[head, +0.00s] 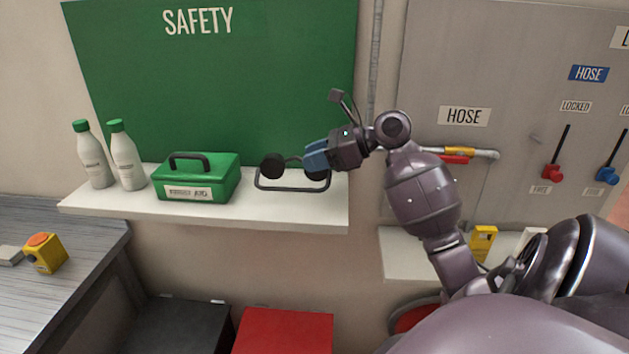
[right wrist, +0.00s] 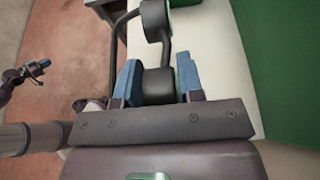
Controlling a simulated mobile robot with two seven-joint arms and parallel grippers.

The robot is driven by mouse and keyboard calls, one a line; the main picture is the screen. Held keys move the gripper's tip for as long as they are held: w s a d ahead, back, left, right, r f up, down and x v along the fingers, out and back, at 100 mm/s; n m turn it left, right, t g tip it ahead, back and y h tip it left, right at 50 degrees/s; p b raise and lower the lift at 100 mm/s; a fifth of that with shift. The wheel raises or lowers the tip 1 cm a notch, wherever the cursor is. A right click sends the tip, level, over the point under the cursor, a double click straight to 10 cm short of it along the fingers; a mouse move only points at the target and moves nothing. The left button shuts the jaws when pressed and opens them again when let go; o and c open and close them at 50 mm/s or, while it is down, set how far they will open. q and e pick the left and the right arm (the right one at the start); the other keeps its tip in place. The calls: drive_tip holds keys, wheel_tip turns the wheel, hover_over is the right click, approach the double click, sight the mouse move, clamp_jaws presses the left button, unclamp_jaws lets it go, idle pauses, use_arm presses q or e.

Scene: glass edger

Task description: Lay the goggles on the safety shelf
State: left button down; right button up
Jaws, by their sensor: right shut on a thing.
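The goggles (head: 272,165) have two round black eyecups and a dark strap loop. My right gripper (head: 316,157) is shut on the right eyecup, with its blue fingers on either side. The right wrist view also shows the goggles (right wrist: 154,20) with one cup between the fingers (right wrist: 157,72). They are over the right part of the white safety shelf (head: 300,214), below the green SAFETY board (head: 270,70). I cannot tell whether the strap touches the shelf.
A green first-aid box (head: 205,176) stands left of the goggles on the shelf. Two white bottles (head: 92,160) with green caps stand further left. The shelf's right end is bare. A grey HOSE panel (head: 480,80) is at right.

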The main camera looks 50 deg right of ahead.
use_arm(q)
drive_tip(key=shift+r, duration=0.1)
use_arm(e)
drive_tip(key=shift+f, duration=2.95)
drive_tip(key=o, duration=1)
use_arm(q)
drive_tip(key=shift+w+b, duration=0.25)
drive_tip(key=shift+b, duration=0.2)
use_arm(e)
drive_tip(key=v, duration=1.2)
drive_tip(key=shift+r, duration=0.15)
use_arm(q)
drive_tip(key=shift+f, duration=0.35)
